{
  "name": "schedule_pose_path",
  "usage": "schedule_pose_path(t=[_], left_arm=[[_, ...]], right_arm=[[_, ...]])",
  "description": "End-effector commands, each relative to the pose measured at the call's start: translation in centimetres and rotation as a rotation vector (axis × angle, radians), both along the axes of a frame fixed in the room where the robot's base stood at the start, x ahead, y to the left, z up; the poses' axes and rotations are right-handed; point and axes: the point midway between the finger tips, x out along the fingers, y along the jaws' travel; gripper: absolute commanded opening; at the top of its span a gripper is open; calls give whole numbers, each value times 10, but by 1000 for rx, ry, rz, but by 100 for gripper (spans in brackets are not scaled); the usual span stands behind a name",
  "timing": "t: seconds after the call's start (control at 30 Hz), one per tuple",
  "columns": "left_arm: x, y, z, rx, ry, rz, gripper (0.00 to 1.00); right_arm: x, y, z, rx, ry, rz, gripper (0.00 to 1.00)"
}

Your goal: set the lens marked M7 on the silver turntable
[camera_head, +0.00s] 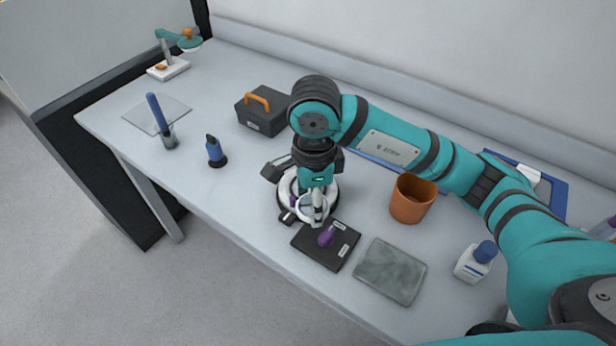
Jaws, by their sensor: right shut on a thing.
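My right gripper (300,190) points down over a pale, round device (332,199), which looks like the turntable. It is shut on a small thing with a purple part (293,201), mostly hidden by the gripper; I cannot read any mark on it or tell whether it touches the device. A black tray (310,247) lies in front of the device, with white labels and another purple-handled piece (326,237) on it. The label text is too small to read. My left gripper is not in view.
An orange-brown cup (412,198), a grey slab (391,271) and a blue-capped white bottle (475,262) stand to the right. A dark box with an orange handle (262,111) and a blue-and-black tool (215,152) are to the left. The front left of the table is clear.

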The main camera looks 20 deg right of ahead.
Motion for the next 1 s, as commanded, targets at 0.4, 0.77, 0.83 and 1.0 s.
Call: schedule_pose_path(t=[0.4,0.77,0.83,1.0], left_arm=[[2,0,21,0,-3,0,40],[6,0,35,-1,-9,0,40],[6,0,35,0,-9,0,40],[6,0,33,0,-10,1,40]], right_arm=[[84,-18,-6,1,0,2,19],[87,-18,-39,1,3,3,19],[87,-19,-43,0,-1,4,19],[88,-19,-43,0,-2,4,19]])
